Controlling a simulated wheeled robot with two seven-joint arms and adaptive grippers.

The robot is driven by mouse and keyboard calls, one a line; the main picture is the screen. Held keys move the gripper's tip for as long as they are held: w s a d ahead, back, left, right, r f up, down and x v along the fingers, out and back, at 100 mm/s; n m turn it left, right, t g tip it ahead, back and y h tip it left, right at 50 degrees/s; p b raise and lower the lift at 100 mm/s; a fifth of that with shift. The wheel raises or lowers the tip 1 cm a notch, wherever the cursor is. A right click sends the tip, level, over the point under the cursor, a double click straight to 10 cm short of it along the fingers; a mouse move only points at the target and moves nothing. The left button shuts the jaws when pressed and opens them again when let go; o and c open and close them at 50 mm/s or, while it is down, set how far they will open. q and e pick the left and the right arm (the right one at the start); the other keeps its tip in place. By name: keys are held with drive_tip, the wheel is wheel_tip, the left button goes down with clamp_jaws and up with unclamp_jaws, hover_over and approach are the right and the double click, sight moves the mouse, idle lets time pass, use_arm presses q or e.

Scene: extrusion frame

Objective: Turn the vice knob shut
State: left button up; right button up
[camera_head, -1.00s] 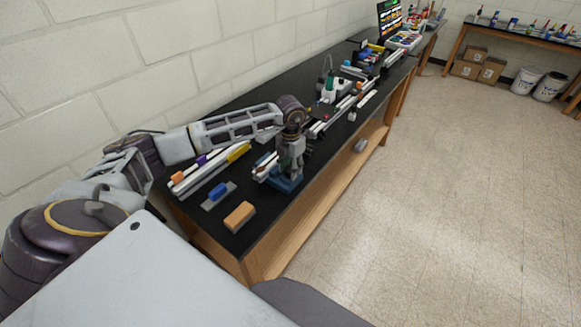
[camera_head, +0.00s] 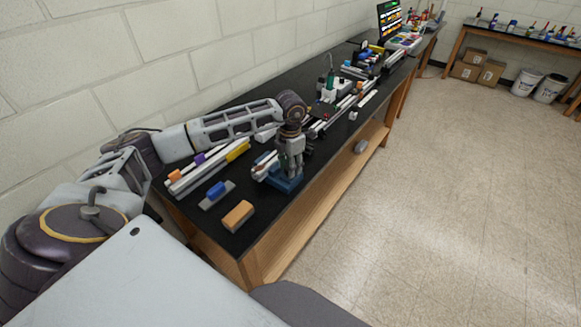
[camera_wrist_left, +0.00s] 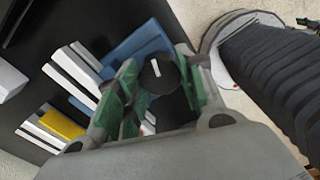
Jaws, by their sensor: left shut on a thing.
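The blue vice (camera_head: 287,184) stands near the front edge of the black bench in the head view. Its blue body (camera_wrist_left: 143,42) also shows in the left wrist view, beyond the fingers. The vice knob (camera_wrist_left: 158,74) is dark and round with a white mark on its face. My left gripper (camera_head: 288,170) points down over the vice. In the wrist view its green-padded fingers (camera_wrist_left: 162,88) are shut on the knob, one at each side. In the head view the gripper hides the knob. My right gripper is not in view.
White bars (camera_head: 264,166) lie beside the vice on its left. A blue block on a grey plate (camera_head: 217,193) and an orange block (camera_head: 238,215) lie nearer the bench's end. White profiles with coloured pieces (camera_head: 205,166) lie behind. A green-and-white device (camera_head: 328,92) stands farther along.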

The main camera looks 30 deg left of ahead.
use_arm(q)
drive_tip(key=o, duration=1)
drive_tip(key=shift+r, duration=6)
